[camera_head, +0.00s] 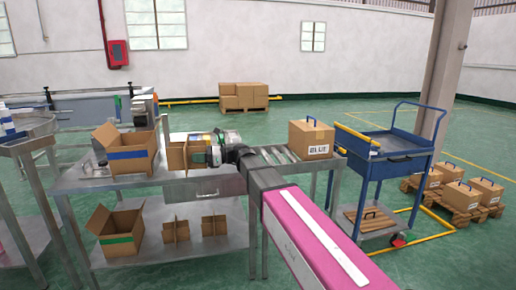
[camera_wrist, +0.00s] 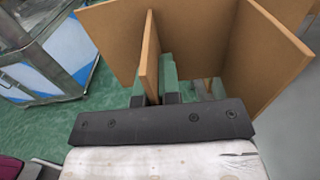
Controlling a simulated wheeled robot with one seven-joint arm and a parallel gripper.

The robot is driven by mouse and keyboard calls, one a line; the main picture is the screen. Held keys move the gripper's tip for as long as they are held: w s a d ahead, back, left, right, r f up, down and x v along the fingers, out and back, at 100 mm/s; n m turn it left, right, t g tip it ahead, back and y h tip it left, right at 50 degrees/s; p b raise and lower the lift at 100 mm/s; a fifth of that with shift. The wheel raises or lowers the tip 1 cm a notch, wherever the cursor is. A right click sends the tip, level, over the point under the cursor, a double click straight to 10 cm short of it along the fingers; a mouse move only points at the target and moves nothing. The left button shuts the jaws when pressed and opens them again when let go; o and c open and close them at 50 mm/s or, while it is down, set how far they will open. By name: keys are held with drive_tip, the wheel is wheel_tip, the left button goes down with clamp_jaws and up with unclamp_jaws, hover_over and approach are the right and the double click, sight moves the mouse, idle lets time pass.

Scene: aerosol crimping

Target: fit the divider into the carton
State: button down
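The open carton with a blue band (camera_head: 127,153) stands on the left of the steel table, its flaps up. The brown cardboard divider (camera_head: 175,157) is upright to the right of this carton, apart from it. My gripper (camera_head: 215,155) is at the divider's right side. In the wrist view my gripper (camera_wrist: 157,90) has a finger on each side of one thin panel of the divider (camera_wrist: 150,55) and looks shut on it. Other panels spread left and right. I cannot tell whether the divider's bottom touches the table.
A closed carton marked BLUE (camera_head: 311,139) sits on the roller conveyor (camera_head: 272,156). The lower shelf (camera_head: 190,243) holds an open green-banded carton (camera_head: 118,230) and two small dividers (camera_head: 175,230). A blue cart (camera_head: 385,160) and a pallet of cartons (camera_head: 460,200) stand right.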

drive_tip(key=s+d+f+m+t+h, duration=0.1)
drive_tip(key=d+f+m+t, duration=0.2)
drive_tip(key=d, duration=1.1)
drive_tip(key=s+d+f+m+t+h, duration=0.1)
drive_tip(key=d+f+m+t, duration=0.2)
drive_tip(key=d, duration=1.1)
drive_tip(key=s+d+f+m+t+h, duration=0.1)
drive_tip(key=d+f+m+t, duration=0.2)
drive_tip(key=d+f+t, duration=0.5)
drive_tip(key=d+f, duration=0.1)
drive_tip(key=d, duration=0.6)
drive_tip(key=shift+s, duration=0.4)
